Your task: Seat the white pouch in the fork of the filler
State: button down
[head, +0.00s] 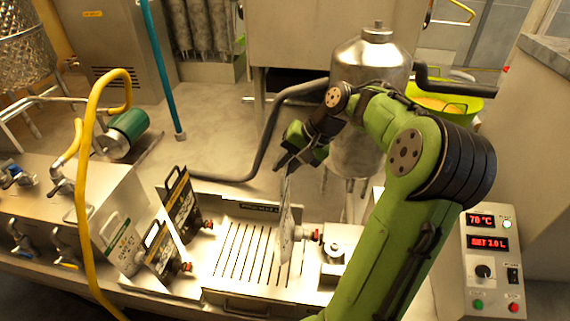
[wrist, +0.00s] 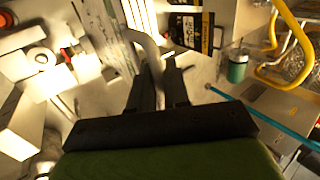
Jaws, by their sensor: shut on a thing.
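The white pouch (head: 287,230) hangs upright and nearly edge-on above the right end of the slotted tray in the head view. Its red-capped spout points right, at the filler (head: 342,250). In the wrist view the pouch (wrist: 108,40) shows as a thin pale panel, with the red cap beside the filler (wrist: 40,62). My gripper (head: 285,165) is shut on the pouch's top handle; its dark fingers (wrist: 162,88) also show in the wrist view. The fork is too small to make out, so I cannot tell whether the spout sits in it.
Black pouches (head: 181,207) and another white pouch (head: 119,246) lean at the left of the slotted tray (head: 235,250). A yellow hose (head: 84,190) arches at the left. A steel tank (head: 370,70) stands behind; a control box (head: 487,260) is at the right.

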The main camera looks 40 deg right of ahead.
aim_at(287, 192)
jog(key=shift+w+f+b, duration=0.25)
jog(key=shift+f+b, duration=0.3)
jog(key=shift+f, duration=0.3)
jog(key=shift+s+f+b, duration=0.3)
jog(key=shift+f+b, duration=0.35)
jog(key=shift+b, duration=0.2)
jog(key=shift+w+f+b, duration=0.15)
jog(key=shift+f+b, duration=1.9)
jog(key=shift+f, duration=1.3)
jog(key=shift+f+b, duration=0.35)
jog(key=shift+f, duration=0.25)
jog(key=c, duration=1)
grip_release()
